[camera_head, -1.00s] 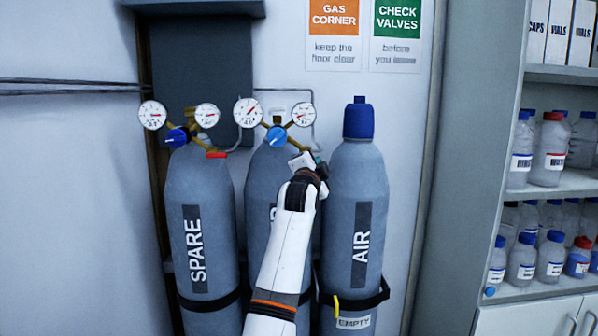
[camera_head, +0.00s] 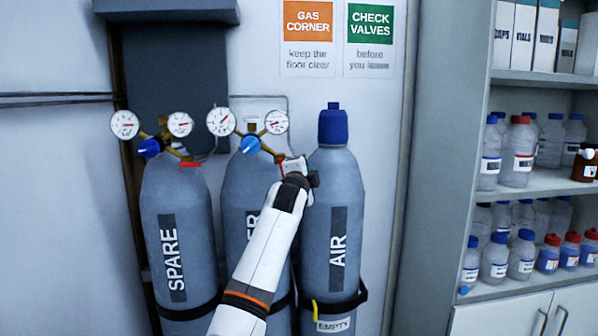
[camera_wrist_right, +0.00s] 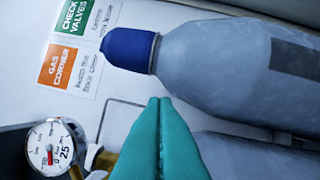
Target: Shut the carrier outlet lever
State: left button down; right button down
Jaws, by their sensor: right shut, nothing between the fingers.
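The middle cylinder (camera_head: 235,190), its label partly covered by my right arm, stands between the SPARE and AIR cylinders. Its regulator has two gauges and a blue knob (camera_head: 250,144); part of it with a gauge shows at the lower left of the right wrist view (camera_wrist_right: 50,146). My right gripper (camera_head: 299,166) is at the regulator's right side, by the AIR cylinder's shoulder. Its teal fingers (camera_wrist_right: 160,105) are shut together and empty. My left gripper is not in view.
The SPARE cylinder (camera_head: 180,215) at left has a regulator with a red lever (camera_head: 190,164). The AIR cylinder (camera_head: 330,185) with a blue cap (camera_head: 333,127) stands close on the right. A shelf (camera_head: 535,78) of bottles is farther right.

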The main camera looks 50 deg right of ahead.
jog(key=b+v, duration=0.1)
jog(key=v, duration=0.8)
jog(key=shift+w+a+b, duration=0.2)
jog(key=shift+w+b, duration=0.1)
jog(key=shift+f, duration=0.1)
